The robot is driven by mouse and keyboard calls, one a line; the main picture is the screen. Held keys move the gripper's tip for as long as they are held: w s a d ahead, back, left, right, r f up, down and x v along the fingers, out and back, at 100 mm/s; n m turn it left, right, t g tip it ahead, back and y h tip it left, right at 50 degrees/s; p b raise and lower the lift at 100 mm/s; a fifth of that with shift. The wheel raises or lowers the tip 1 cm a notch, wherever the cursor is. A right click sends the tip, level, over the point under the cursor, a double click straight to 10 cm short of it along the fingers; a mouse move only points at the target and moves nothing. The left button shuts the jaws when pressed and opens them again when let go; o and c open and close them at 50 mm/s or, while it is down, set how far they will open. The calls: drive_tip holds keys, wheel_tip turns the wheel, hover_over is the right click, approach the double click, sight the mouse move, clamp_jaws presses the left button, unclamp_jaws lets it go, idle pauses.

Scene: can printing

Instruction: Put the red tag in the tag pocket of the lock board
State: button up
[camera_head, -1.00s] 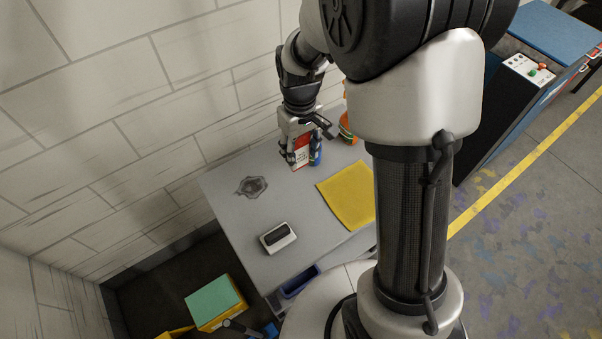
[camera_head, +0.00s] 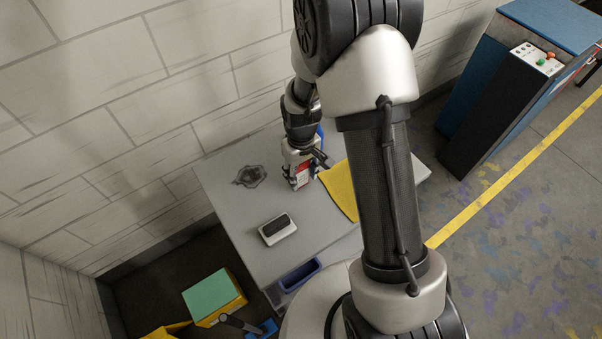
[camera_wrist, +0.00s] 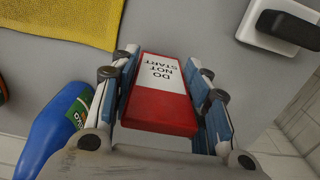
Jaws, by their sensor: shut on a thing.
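My gripper (camera_head: 301,177) is shut on the red tag (camera_head: 304,169), above the grey table (camera_head: 226,200). In the wrist view the red tag (camera_wrist: 160,112) sits between the two blue-padded fingers of my gripper (camera_wrist: 165,95). Its white label reads "DO NOT START", upside down in that view. The lock board and its tag pocket cannot be made out in these frames.
A yellow cloth (camera_head: 339,190) lies right of my gripper. A white and black device (camera_head: 277,230) lies nearer the front. A blue bottle (camera_wrist: 57,130) is close to the fingers. A blue cabinet with buttons (camera_head: 520,80) stands at right.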

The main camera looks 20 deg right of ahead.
drive_tip(key=shift+r, duration=0.1)
drive_tip(key=o, duration=1.1)
drive_tip(key=shift+c, duration=0.2)
